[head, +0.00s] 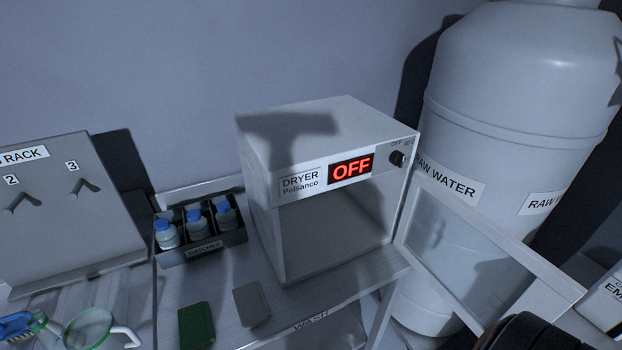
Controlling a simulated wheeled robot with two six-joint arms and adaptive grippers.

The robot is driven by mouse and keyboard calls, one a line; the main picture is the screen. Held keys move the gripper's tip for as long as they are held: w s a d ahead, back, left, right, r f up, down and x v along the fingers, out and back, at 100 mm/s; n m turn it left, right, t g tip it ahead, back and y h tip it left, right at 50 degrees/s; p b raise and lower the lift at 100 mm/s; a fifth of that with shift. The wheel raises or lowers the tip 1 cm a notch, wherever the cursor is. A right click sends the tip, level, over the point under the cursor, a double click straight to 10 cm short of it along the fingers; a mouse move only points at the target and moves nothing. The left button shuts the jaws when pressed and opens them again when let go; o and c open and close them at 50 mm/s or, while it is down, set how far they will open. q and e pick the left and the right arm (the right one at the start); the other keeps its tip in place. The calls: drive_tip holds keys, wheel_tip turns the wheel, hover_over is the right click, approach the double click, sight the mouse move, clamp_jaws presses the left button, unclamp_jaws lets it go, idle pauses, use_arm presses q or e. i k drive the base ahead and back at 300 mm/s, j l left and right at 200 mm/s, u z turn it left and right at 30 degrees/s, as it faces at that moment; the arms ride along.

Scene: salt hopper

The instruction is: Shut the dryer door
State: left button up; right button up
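The dryer (335,120) is a white box on the bench, with a red OFF display on its front. Its door (490,225), a pale frame with a clear pane, stands wide open. It is hinged at the right side of the dryer front and swung out to the right, in front of the raw water tank. The dryer chamber looks empty. A dark rounded part at the bottom edge, near the door's lower corner, appears to belong to my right arm; no fingertips show there. My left gripper is not in view.
The raw water tank (520,110) stands close behind the open door. A black crate (205,248) of blue-capped bottles sits left of the dryer. A green block (196,325) and a grey block (251,304) lie in front. A numbered rack (65,215) stands at the left.

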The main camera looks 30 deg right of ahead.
sight(553, 293)
drive_tip(key=z, duration=0.4)
drive_tip(key=l+z, duration=0.1)
drive_tip(key=z, duration=0.7)
drive_tip(key=l+z, duration=0.15)
drive_tip(key=z, duration=0.25)
drive_tip(key=l+z, duration=0.1)
drive_tip(key=z, duration=0.3)
drive_tip(key=k, duration=0.05)
